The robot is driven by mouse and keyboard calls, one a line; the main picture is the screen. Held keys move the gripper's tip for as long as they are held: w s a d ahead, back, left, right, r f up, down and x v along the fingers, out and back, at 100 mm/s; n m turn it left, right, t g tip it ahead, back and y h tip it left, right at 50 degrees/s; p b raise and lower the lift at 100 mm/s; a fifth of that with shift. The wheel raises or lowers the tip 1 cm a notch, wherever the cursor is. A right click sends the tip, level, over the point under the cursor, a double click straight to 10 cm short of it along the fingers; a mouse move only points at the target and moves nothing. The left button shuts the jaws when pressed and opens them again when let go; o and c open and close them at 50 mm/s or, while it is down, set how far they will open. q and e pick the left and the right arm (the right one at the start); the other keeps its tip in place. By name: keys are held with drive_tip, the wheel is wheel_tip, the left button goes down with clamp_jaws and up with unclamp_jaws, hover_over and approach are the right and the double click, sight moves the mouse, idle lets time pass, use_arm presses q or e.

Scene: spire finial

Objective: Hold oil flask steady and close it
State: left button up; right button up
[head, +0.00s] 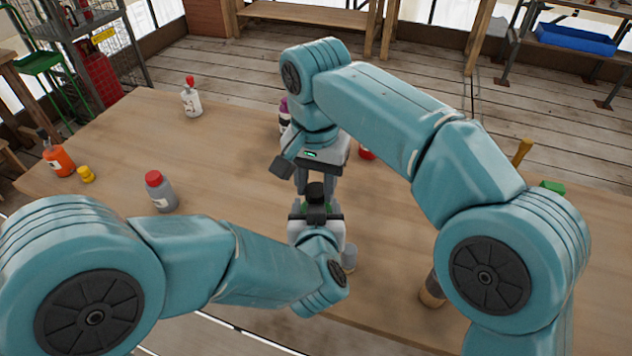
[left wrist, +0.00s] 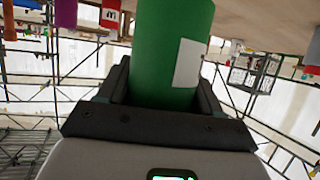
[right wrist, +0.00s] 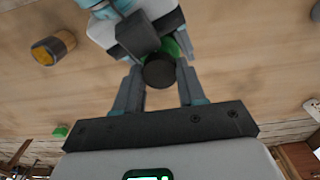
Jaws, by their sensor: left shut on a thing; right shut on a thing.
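The oil flask is green with a pale label and fills the middle of the left wrist view (left wrist: 165,50). My left gripper (head: 316,212) is shut around its body, over the table. A black cap (right wrist: 159,71) sits between the fingers of my right gripper (right wrist: 159,85), which is shut on it from above. In the head view the black cap (head: 315,193) is directly above the flask, in line with it. Some green of the flask (right wrist: 171,47) shows behind the cap. The grippers hide the neck, so I cannot tell whether the cap is seated.
On the wooden table (head: 235,140) stand a grey bottle with a red lid (head: 160,193), an orange bottle (head: 58,156), a yellow lid (head: 86,174), a white bottle (head: 191,100) and a purple bottle (head: 284,117). A green block-like item (head: 552,187) lies at the right.

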drive_tip(key=shift+f, duration=0.75)
drive_tip(key=shift+f, duration=0.5)
drive_tip(key=o, duration=1)
drive_tip(key=shift+r, duration=0.1)
